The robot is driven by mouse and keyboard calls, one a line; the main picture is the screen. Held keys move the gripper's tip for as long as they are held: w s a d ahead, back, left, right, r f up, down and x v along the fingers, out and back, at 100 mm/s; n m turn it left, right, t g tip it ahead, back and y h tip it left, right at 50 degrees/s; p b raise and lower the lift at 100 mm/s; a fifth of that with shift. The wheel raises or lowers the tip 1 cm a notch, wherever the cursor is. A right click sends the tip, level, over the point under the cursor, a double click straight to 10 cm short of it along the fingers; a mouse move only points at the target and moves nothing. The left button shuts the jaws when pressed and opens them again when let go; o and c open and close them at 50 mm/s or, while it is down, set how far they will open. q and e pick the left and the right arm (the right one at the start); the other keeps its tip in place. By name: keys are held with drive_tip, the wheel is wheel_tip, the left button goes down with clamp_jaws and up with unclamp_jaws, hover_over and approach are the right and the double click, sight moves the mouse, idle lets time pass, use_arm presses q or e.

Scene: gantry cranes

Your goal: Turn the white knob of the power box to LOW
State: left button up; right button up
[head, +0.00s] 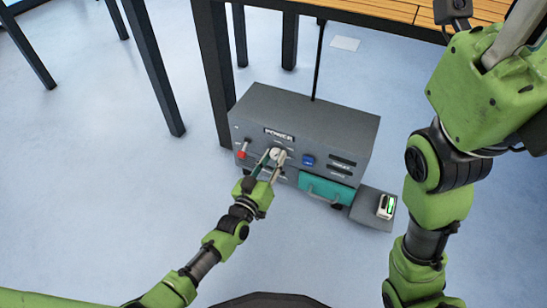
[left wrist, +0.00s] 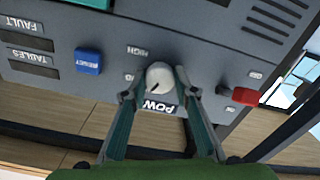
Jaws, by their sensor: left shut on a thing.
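The grey power box (head: 300,115) stands on the floor with its POWER label at the top of the front. Its white knob (head: 278,153) is on the front panel below that label. My left gripper (head: 274,158) is shut on the white knob. In the left wrist view, which shows the panel upside down, the knob (left wrist: 160,76) sits between the two fingertips (left wrist: 156,90). A short dark mark shows on the knob.
A red-handled switch (head: 242,150) is left of the knob and a blue button (head: 308,160) is right of it. A teal drawer front (head: 326,189) is lower right. A small grey platform (head: 372,209) adjoins the box. Table legs stand behind; floor at left is clear.

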use_arm(q)
drive_tip(key=n, duration=0.5)
idle(0.6)
drive_tip(key=o, duration=1.1)
wheel_tip(320, 180, up, 10)
